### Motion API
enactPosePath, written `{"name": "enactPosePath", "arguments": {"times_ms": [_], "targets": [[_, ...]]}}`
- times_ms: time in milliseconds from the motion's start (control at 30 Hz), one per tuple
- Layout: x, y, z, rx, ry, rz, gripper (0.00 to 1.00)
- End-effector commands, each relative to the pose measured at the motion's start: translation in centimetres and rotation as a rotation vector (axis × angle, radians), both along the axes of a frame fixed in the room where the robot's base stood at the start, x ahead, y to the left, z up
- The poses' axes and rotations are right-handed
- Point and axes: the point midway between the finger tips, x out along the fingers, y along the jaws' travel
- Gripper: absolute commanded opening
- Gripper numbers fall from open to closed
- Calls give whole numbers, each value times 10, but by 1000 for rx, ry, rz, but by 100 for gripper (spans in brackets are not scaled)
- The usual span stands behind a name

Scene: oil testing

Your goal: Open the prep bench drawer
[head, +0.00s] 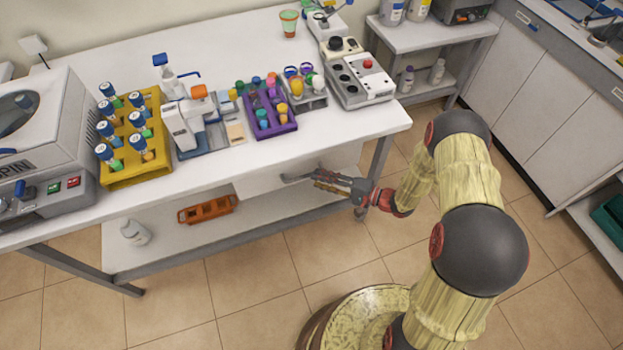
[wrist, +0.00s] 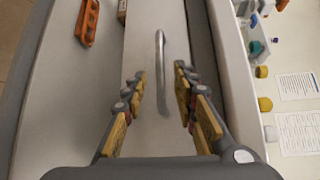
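The prep bench drawer (head: 262,180) is a white front under the right half of the benchtop; I see no open gap at it. Its silver bar handle (wrist: 160,62) stands out in the middle of the wrist view. The near part of the handle lies between the fingertips, and I see no contact. In the head view my gripper (head: 320,181) is in front of the drawer, below the bench edge, and the handle is hard to tell from the fingers.
The prep bench (head: 350,134) carries a yellow tube rack (head: 128,172), a purple rack (head: 285,125) and instruments. An orange rack (head: 207,209) and a white bottle (head: 134,232) are on its lower shelf (head: 270,217). The tiled floor in front is clear.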

Motion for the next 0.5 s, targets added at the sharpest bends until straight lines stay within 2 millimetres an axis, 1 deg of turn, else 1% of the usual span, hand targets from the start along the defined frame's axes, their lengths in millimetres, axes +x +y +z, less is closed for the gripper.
{"name": "enactPosePath", "arguments": {"times_ms": [33,200,333,500], "targets": [[3,9,-3,0,0,5,29],[13,27,-6,1,0,3,29],[17,34,-6,1,1,2,29],[19,35,-6,1,2,1,29]]}}
